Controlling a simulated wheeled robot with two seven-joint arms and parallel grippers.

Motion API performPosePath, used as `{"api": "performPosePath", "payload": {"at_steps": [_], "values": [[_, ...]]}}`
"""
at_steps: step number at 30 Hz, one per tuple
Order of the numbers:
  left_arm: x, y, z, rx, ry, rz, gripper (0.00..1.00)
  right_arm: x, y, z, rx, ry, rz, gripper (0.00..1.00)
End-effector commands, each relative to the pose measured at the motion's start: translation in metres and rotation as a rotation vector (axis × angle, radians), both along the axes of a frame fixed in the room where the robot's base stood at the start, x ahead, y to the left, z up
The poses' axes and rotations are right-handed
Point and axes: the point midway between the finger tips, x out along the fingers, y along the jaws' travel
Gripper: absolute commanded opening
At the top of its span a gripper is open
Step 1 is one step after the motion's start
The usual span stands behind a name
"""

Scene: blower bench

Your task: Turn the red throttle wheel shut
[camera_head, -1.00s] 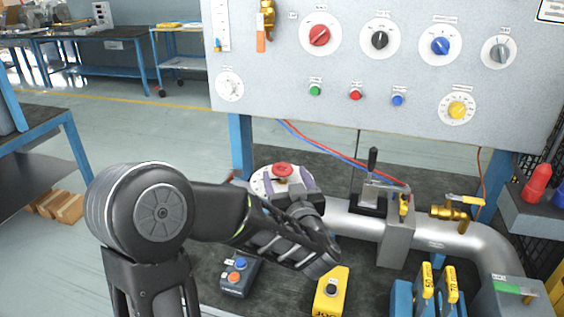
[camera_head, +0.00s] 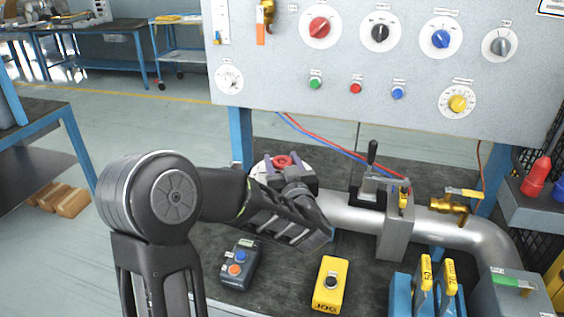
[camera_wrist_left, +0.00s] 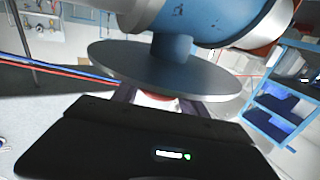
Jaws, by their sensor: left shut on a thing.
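The gripper body and fingers cover much of the wheel and plate. In the left wrist view a bit of red wheel (camera_wrist_left: 156,99) shows between the fingers, under a large grey disc (camera_wrist_left: 165,75). The wheel's marking cannot be read. My right gripper is out of view.
A grey panel (camera_head: 290,100) with knobs and buttons stands behind. The silver pipe (camera_head: 340,215) runs right past a toggle clamp (camera_head: 372,165) and a brass valve (camera_head: 450,205). A grey button box (camera_head: 240,265) and yellow jog box (camera_head: 331,285) lie below my arm.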

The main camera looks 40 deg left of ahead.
Motion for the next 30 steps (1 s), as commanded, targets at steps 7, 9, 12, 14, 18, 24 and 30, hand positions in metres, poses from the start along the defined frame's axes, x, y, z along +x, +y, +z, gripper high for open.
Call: {"api": "performPosePath", "payload": {"at_steps": [7, 9, 12, 14, 18, 24, 30], "values": [[0.000, 0.000, 0.000, 0.000, 0.000, 0.000, 0.20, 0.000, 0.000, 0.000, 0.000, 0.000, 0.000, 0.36], [0.000, 0.000, 0.000, 0.000, 0.000, 0.000, 0.15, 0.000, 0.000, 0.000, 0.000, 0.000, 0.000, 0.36], [0.000, 0.000, 0.000, 0.000, 0.000, 0.000, 0.10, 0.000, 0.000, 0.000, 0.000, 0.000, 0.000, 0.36], [0.000, 0.000, 0.000, 0.000, 0.000, -0.001, 0.10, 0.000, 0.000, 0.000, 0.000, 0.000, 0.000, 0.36], [0.000, 0.000, -0.001, 0.000, 0.000, -0.011, 0.10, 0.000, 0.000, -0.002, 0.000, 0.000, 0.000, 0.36], [-0.001, 0.001, -0.001, 0.002, -0.001, -0.064, 0.10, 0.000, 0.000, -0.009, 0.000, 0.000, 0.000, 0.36], [-0.001, 0.001, -0.004, 0.002, -0.002, -0.173, 0.09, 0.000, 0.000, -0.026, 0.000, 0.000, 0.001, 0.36]]}}
